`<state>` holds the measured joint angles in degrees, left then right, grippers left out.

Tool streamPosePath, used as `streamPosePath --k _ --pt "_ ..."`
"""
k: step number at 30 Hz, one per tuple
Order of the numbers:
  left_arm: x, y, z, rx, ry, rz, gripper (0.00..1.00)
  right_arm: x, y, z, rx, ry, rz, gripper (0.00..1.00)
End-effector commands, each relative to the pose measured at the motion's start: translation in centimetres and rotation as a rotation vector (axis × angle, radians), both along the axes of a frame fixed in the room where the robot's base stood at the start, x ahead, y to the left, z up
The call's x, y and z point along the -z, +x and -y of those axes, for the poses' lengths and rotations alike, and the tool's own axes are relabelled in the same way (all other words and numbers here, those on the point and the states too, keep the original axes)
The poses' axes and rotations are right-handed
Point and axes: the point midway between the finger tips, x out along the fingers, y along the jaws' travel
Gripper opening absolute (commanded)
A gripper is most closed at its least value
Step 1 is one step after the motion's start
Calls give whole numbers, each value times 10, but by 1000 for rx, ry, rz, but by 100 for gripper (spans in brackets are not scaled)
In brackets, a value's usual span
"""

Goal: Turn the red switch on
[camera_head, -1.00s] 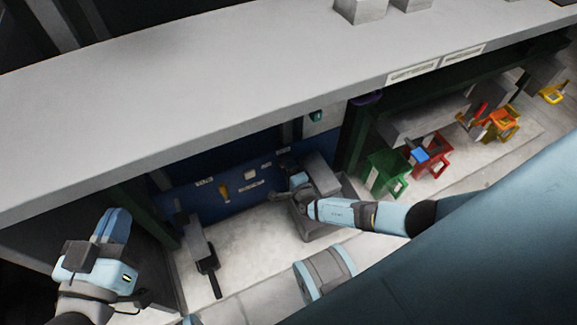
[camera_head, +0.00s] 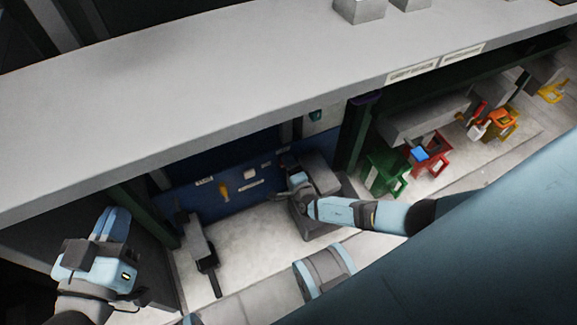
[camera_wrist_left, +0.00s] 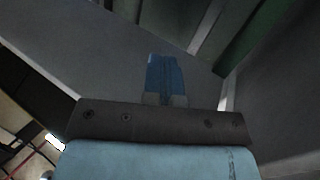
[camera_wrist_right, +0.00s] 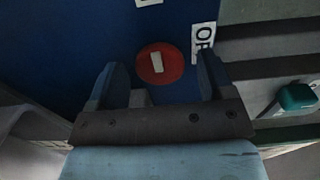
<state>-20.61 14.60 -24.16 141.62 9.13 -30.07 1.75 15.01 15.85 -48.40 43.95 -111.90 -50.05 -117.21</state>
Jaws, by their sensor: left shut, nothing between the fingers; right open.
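The red switch (camera_wrist_right: 173,72) shows in the right wrist view as a red disc with a short pale bar, close to upright, on a blue panel (camera_wrist_right: 50,30). A white label with "OF" readable (camera_wrist_right: 203,42) is to its right. My right gripper (camera_wrist_right: 161,72) is open, its two fingers on either side of the disc; contact cannot be told. In the head view my right gripper (camera_head: 287,172) is at the panel's right part and the switch is hidden. My left gripper (camera_head: 112,222) is shut and empty at the far left; its closed blue fingers fill the middle of the left wrist view (camera_wrist_left: 164,75).
A grey bench top (camera_head: 200,100) overhangs the panel. A grey lever-like part (camera_head: 202,245) stands left. Green (camera_head: 385,175) and red (camera_head: 432,155) stands are right. A teal button (camera_wrist_right: 298,97) is right of the switch.

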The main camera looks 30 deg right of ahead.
Motion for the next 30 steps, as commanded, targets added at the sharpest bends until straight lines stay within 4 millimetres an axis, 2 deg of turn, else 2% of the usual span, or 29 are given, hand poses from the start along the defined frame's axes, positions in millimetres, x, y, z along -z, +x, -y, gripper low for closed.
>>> streamPosePath --k 5,11,18,24,30 --pt "-8 -1 2 7 -19 -27 0 -2 -22 -1 -1 -1 -3 75" --pt "-8 -10 6 -5 -75 -103 0 -3 -68 -4 -1 -1 -4 75" --pt "-31 -9 4 -27 -114 -25 0 -2 -115 -6 0 -1 -2 75" --pt "-38 -9 3 -34 -125 1 0 -1 -134 -7 1 -1 -1 75" --pt "-38 -9 3 -34 -127 6 0 0 -137 -7 0 -1 0 75"
